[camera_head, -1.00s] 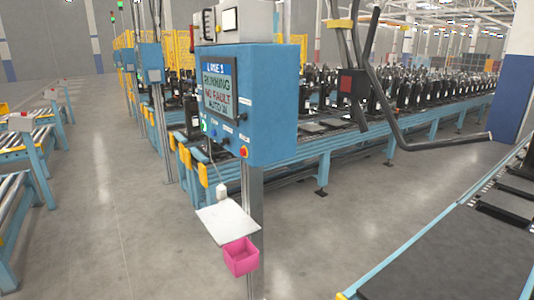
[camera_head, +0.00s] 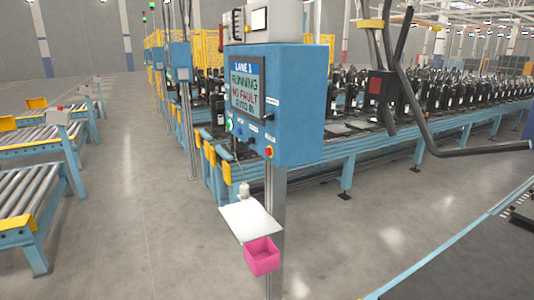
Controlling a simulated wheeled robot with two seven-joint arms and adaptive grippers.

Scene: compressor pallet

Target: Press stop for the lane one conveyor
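The blue lane one control box (camera_head: 292,110) stands on a post near the middle of the view. Its screen (camera_head: 247,88) reads "LANE 1", "RUNNING" and "NO FAULT", with a smaller last line. Below the screen are a lit green button (camera_head: 229,125), other small controls too small to identify, and a red button on yellow (camera_head: 269,152) at the lower corner. The lane conveyor (camera_head: 390,145) behind it carries a row of dark compressors. Neither of my grippers is in view.
A white shelf (camera_head: 250,222) with a small white bottle (camera_head: 244,190) and a pink bin (camera_head: 262,257) hang on the post below the box. Roller conveyors (camera_head: 30,185) stand at left. A dark lifting device (camera_head: 382,85) hangs at right. Floor between is clear.

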